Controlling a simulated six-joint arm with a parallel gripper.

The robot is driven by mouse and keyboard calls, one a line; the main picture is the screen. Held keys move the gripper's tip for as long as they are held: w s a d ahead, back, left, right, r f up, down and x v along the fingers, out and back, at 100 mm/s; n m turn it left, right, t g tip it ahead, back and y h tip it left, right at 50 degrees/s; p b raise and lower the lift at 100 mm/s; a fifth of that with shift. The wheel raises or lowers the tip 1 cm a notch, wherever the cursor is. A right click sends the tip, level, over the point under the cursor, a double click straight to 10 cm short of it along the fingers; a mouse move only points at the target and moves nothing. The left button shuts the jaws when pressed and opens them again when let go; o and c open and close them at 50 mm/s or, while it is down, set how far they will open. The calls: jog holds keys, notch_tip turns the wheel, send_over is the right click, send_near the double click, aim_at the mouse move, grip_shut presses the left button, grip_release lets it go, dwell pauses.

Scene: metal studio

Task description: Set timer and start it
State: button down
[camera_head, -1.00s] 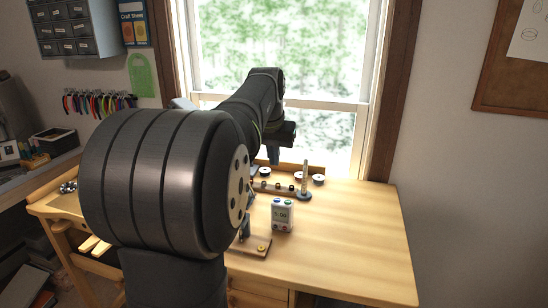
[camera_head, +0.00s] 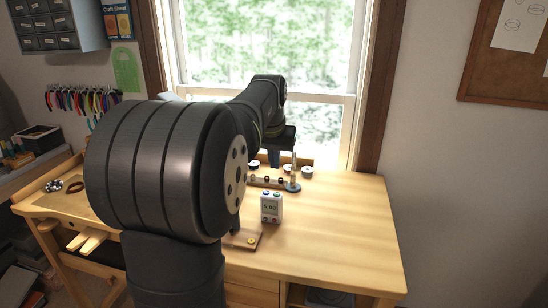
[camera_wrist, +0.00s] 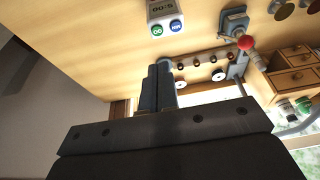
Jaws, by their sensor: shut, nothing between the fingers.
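The timer (camera_head: 271,207) is a small white box standing upright on the wooden workbench, with a greenish display that seems to read 5:00 and coloured buttons on its top and lower front. In the wrist view the timer (camera_wrist: 163,10) is at the top edge, partly cut off, with a green and a blue button facing the camera. My gripper (camera_wrist: 158,72) is shut and empty, its fingers side by side, apart from the timer. In the head view my gripper (camera_head: 274,157) is beyond the timer, partly hidden by my arm.
A ring mandrel stand (camera_head: 294,184) and a rack with rings (camera_head: 266,181) stand behind the timer. A wooden block (camera_head: 243,239) lies in front of it. Small drawers (camera_wrist: 294,68) show in the wrist view. The bench's right side (camera_head: 350,230) is clear.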

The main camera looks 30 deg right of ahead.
aim_at(276, 196)
jog(key=x, duration=0.9)
jog(key=shift+s+a+f, duration=0.15)
jog(key=shift+s+a, duration=0.2)
jog(key=shift+s, duration=0.05)
jog(key=shift+f, duration=0.35)
jog(key=shift+f, duration=0.1)
jog(key=shift+s+a+f, duration=0.1)
jog(key=shift+a+f, duration=0.05)
jog(key=shift+f, duration=0.75)
notch_tip(276, 196, up, 6)
jog(key=shift+f, duration=0.15)
jog(key=v, duration=0.9)
jog(key=shift+r, duration=0.35)
jog(key=c, duration=2.2)
grip_release()
